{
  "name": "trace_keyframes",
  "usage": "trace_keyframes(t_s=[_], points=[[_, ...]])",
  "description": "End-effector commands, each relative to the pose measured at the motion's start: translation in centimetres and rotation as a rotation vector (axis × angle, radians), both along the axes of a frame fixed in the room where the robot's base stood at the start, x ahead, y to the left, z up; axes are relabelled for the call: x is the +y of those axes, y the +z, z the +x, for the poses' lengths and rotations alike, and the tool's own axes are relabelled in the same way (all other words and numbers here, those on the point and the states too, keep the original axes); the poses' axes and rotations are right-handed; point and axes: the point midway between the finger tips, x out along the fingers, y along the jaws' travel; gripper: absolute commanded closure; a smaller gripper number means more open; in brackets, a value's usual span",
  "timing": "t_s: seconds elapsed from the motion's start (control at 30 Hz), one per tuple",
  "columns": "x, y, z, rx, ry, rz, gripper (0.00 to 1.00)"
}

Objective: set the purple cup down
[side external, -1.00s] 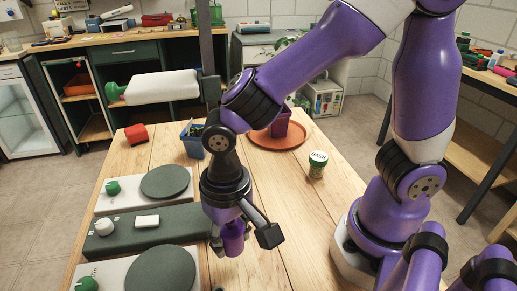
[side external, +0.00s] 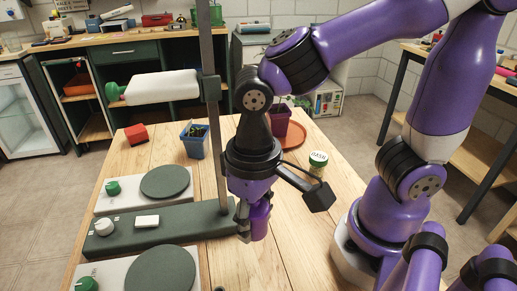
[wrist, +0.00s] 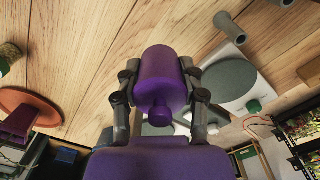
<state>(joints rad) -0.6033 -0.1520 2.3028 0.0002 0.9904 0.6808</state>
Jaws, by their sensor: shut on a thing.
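The purple cup (side external: 259,221) is in my gripper (side external: 253,222) over the wooden table, right of the grey post. My gripper's fingers close on the cup from two sides. In the wrist view the purple cup (wrist: 163,75) fills the middle, between the two dark fingers of my gripper (wrist: 160,92), with a small purple knob at its near end. The cup hangs roughly upright in the side view. I cannot tell for sure whether its underside touches the table.
A purple pot (side external: 279,121) stands on an orange saucer (side external: 293,141) behind. Bare table (side external: 290,225) lies right.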

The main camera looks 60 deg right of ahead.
Motion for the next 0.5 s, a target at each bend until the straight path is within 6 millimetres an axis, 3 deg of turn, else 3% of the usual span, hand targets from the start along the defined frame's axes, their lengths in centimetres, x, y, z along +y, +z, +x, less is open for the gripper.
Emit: trace_keyframes(t_s=[0.2, 0.5], points=[[-4.6, -0.8, 2.1, 0.001, 0.111, 0.000, 0.97], [-8.9, -0.1, 4.2, -0.002, 0.150, 0.000, 0.97]])
